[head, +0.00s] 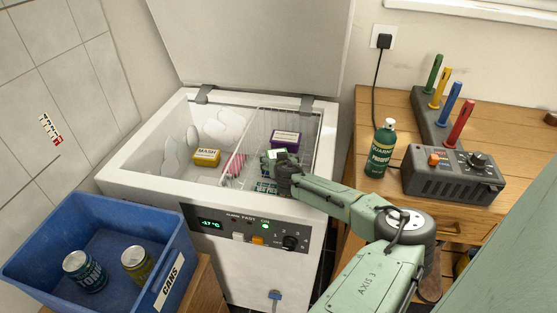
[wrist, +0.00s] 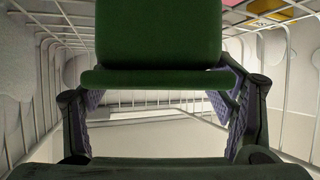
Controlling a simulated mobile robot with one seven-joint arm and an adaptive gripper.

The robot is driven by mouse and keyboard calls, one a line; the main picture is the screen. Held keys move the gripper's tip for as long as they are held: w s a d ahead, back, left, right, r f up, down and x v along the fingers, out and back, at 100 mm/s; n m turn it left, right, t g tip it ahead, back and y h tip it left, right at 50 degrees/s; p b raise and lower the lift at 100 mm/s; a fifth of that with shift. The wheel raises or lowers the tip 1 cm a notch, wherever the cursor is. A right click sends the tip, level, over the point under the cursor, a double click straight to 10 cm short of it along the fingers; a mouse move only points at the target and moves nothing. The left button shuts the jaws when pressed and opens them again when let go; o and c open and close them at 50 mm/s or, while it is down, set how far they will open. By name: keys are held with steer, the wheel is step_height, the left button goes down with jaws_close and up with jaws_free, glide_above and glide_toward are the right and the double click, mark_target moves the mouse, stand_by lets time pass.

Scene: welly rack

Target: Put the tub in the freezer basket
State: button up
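My gripper (head: 276,170) reaches down inside the wire basket (head: 309,152), in the right half of the open chest freezer (head: 150,185). Green-and-white patches show beside and below it; they may be the tub (head: 266,187), mostly hidden by my gripper and the wires. In the wrist view two fingers with purple pads (wrist: 158,112) stand well apart, and pale floor shows between them. A dark green block fills the top centre there; I cannot tell whether it is the tub or part of my gripper, nor whether the pads touch anything.
A purple box (head: 286,139) lies in the back of the basket. A yellow MASH box (head: 206,157) and a pink striped item (head: 235,165) lie left of it. A blue cans bin (head: 40,225) stands front left. A green bottle (head: 380,150) stands on the right-hand bench.

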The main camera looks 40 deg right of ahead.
steer(key=shift+o, duration=0.3)
steer(key=shift+r, duration=0.15)
steer(key=shift+s+a, duration=0.15)
steer(key=shift+s, duration=0.15)
steer(key=b+v, duration=0.1)
steer(key=v, duration=0.6)
steer(key=shift+w+r, duration=0.1)
